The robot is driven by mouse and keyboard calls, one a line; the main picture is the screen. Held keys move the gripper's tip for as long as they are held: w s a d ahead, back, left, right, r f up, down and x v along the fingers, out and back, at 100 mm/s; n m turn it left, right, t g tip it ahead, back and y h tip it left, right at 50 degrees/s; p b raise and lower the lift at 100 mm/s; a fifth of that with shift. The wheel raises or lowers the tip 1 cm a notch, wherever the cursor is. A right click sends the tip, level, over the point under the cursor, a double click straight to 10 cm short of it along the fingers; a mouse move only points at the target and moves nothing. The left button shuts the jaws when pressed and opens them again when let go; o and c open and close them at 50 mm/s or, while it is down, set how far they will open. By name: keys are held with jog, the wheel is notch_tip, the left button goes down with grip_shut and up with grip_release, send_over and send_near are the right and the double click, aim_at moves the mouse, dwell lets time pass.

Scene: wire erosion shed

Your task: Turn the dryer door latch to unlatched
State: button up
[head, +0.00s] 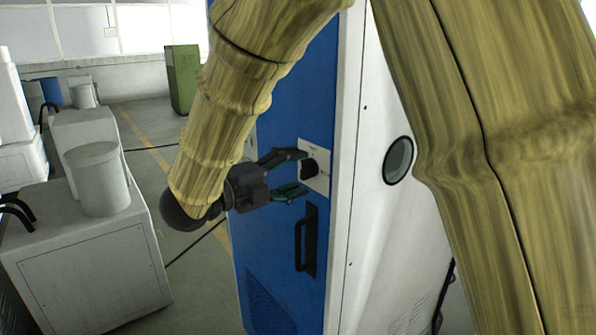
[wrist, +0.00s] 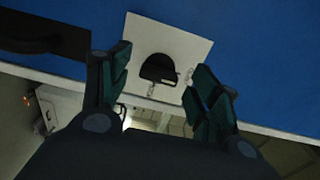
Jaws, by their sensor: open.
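The dryer door latch is a black knob (head: 309,169) on a white square plate (head: 320,158), set in the blue door (head: 306,112) of a tall cabinet. The knob also shows in the wrist view (wrist: 158,69), on its white plate (wrist: 188,45), with small markings beside it that I cannot read. My gripper (head: 297,173) is open in front of the plate. In the wrist view its two fingers (wrist: 160,85) stand apart, one to each side of the knob. I cannot tell whether either finger touches it.
A black door handle (head: 299,243) sits just below the plate. The cabinet's white side (head: 371,235) has a round window (head: 398,160). A grey box (head: 88,262) with a cylinder (head: 98,178) stands at left, a green cabinet (head: 183,78) behind. Floor shows between them.

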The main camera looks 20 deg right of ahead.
jog(key=v, duration=1)
jog(key=shift+a, duration=0.2)
jog(key=shift+s, duration=0.15)
